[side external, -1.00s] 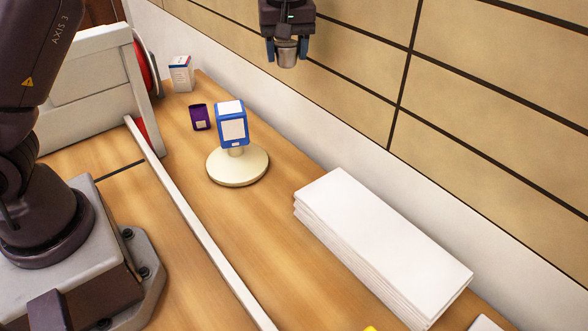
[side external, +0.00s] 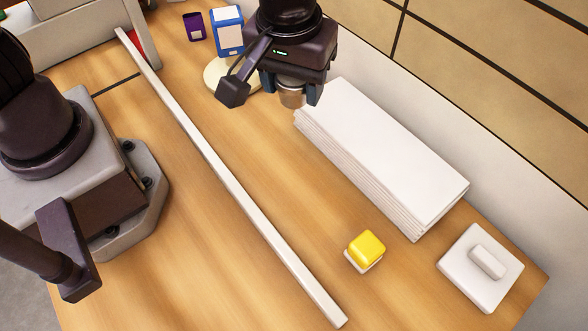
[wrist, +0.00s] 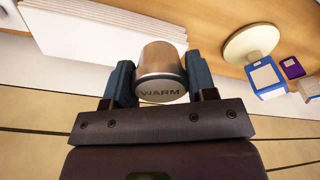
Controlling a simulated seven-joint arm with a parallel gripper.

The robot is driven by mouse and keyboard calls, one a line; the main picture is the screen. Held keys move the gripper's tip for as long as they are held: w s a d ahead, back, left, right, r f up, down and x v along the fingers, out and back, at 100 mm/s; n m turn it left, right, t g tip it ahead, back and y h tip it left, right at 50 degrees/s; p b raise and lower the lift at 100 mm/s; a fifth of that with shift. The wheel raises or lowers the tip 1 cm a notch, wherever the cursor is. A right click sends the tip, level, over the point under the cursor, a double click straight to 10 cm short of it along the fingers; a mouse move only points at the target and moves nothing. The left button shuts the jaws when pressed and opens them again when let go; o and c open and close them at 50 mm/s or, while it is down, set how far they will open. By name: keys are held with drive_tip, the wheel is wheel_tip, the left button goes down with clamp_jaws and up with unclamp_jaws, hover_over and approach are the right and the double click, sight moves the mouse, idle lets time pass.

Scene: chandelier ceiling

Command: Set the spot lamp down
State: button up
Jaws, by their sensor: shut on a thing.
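The spot lamp (side external: 291,97) is a short metallic cylinder with a brownish band. In the wrist view the lamp (wrist: 161,70) shows the word "WARM" on its near end. My gripper (side external: 290,90) is shut on it, with a blue-grey finger on each side, also seen in the wrist view (wrist: 160,83). The lamp is held in front of the cream round stand and beside the left end of the white stack in the side view. Its height above the table is hard to judge, and no contact shows.
A stack of white sheets (side external: 390,155) lies along the wall. A yellow-topped block (side external: 367,247), white plate (side external: 468,270) and long white rail (side external: 225,170) are on the table. Bare wood lies between rail and stack.

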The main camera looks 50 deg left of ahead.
sight(295, 174)
wheel_tip(295, 174, down, 19)
drive_tip(key=shift+f, duration=0.1)
idle(0.4)
drive_tip(key=shift+f, duration=0.1)
drive_tip(key=o, duration=0.9)
drive_tip(key=shift+o, duration=0.2)
